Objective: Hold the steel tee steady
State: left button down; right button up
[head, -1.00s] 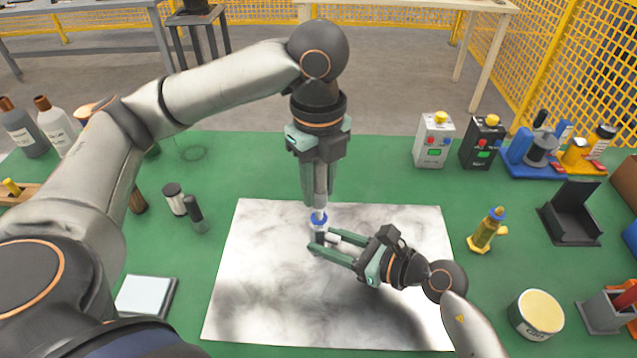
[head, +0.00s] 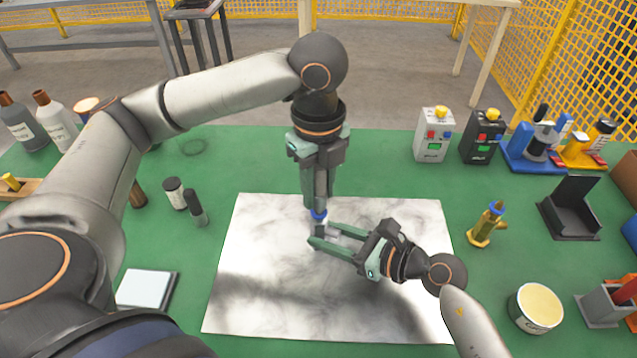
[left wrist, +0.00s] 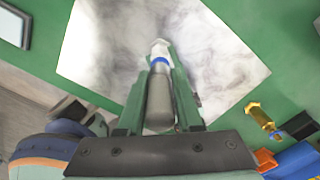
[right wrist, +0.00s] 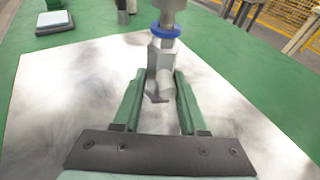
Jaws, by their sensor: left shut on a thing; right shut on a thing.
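The steel tee (right wrist: 158,82) is a grey metal fitting between the fingers of my right gripper (right wrist: 160,76), low over the pale marbled sheet. In the head view my right gripper (head: 322,234) comes in from the right and is shut on it. A grey metal cylinder (left wrist: 159,100) stands upright above the tee, with a blue ring (right wrist: 165,30) where they meet. My left gripper (head: 317,203) points down from above and is shut on this cylinder. The fingers hide part of the joint in the head view.
The marbled sheet (head: 250,290) lies on the green table. To the right stand a brass fitting with a blue top (head: 486,226), a round tin (head: 537,308) and a black stand (head: 572,215). Small bottles (head: 174,193) and a pale pad (head: 146,290) are left.

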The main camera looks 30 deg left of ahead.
pick_arm(q)
jog(key=shift+f, duration=1)
pick_arm(e)
jog(key=shift+f, duration=0.1)
pick_arm(q)
jog(key=c, duration=0.5)
grip_release()
notch_tip(320, 180, up, 12)
pick_arm(e)
jog(key=o, duration=1.1)
jog(key=shift+c, duration=0.2)
